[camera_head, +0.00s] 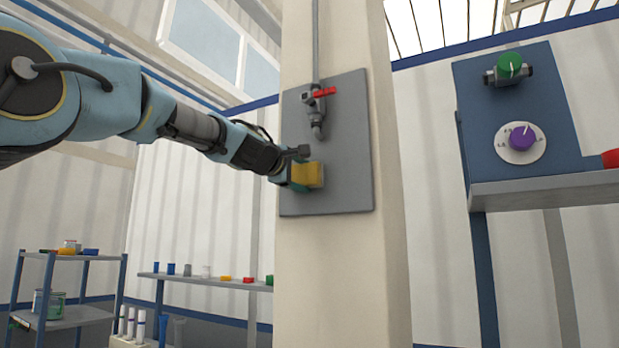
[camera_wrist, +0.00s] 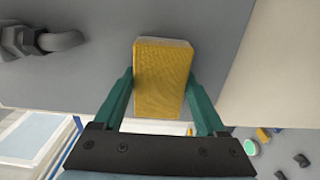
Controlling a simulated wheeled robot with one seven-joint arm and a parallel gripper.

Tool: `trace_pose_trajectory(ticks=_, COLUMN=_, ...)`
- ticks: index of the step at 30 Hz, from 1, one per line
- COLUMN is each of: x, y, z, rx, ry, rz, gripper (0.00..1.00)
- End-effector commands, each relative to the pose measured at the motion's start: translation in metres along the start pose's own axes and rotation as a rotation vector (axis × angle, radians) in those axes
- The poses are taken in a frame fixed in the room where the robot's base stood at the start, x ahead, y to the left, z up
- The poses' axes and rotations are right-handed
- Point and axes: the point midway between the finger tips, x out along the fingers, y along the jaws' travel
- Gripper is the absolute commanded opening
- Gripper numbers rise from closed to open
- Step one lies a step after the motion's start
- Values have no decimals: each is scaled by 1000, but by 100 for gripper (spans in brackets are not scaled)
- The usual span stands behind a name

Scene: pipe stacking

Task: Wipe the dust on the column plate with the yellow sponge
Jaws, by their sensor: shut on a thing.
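The yellow sponge (camera_head: 309,175) is held between the fingers of my gripper (camera_head: 290,178), in front of the lower part of the grey column plate (camera_head: 340,150). In the wrist view the sponge (camera_wrist: 162,80) sits between the two green fingers of my gripper (camera_wrist: 163,92), which press on its sides. Its far end is at or very close to the plate (camera_wrist: 95,85); I cannot tell whether it touches. No dust can be made out on the plate, and the part behind the sponge is hidden.
A tap with a red handle (camera_head: 324,92) and a pipe stand out from the plate above the sponge. The pale column (camera_head: 345,290) carries the plate. A blue panel (camera_head: 520,110) with knobs is at the right. Shelves (camera_head: 200,278) with small items stand behind at lower left.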

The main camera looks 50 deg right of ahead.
Motion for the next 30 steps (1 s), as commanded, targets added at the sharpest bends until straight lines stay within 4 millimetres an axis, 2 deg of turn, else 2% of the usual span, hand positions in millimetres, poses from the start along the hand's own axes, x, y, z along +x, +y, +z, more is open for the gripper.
trace_pose_trajectory(ticks=5, x=0, y=-1, z=-6, rx=0, ry=1, rz=0, gripper=29)
trace_pose_trajectory(ticks=17, x=-2, y=0, z=-35, rx=0, ry=-1, rz=0, gripper=29)
trace_pose_trajectory(ticks=26, x=-3, y=1, z=-36, rx=0, ry=-2, rz=1, gripper=29)
trace_pose_trajectory(ticks=30, x=-11, y=-1, z=-36, rx=2, ry=0, rz=2, gripper=29)
